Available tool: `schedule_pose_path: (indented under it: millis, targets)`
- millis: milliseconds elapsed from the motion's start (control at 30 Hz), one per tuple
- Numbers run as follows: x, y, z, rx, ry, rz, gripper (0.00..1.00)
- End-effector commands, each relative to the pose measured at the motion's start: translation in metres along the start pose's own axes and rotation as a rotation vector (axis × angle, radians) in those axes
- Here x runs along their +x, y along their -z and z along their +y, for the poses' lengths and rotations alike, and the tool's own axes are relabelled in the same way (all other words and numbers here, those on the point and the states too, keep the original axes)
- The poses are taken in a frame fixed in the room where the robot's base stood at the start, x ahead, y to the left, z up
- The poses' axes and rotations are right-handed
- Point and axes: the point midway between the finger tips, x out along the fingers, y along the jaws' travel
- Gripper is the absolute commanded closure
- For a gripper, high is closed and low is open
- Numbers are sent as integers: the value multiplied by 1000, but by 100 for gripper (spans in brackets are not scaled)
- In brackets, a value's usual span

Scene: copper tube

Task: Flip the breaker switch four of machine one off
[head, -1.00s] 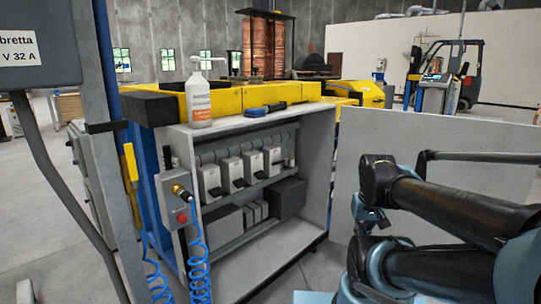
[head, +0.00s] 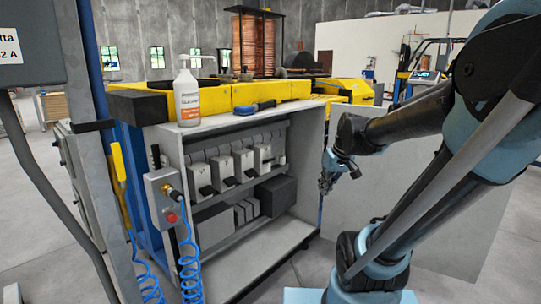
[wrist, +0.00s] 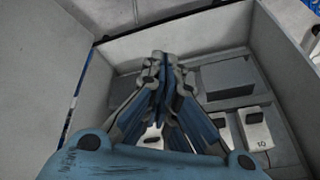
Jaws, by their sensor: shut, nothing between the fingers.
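The open grey cabinet (head: 312,180) holds a row of white breakers with black switches. They include the leftmost breaker (head: 199,178), two middle ones (head: 222,170) (head: 243,163), and the rightmost one (head: 263,157). I cannot read which is four. In the wrist view, a breaker (wrist: 257,130) shows at lower right, and another white one (wrist: 152,138) is partly hidden behind my fingers. My gripper (head: 325,186) is shut and empty, at the cabinet's right front edge in the head view. Its closed fingertips (wrist: 160,62) show in the wrist view, apart from the breakers.
A dark box (head: 277,196) sits below the breakers at right. The open door panel (head: 440,210) stands right of the cabinet. A control box (head: 165,197) with blue coiled hoses is at left.

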Motion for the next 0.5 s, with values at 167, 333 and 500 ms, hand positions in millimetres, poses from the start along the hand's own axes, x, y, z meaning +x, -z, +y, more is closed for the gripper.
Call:
schedule_pose_path:
  millis: [167, 333, 500]
  targets:
    - [4, 68, -6, -96, 60, 69, 100]
    - [12, 129, -12, -187, 109, 138, 100]
    - [26, 189, -16, -269, 152, 212, 100]
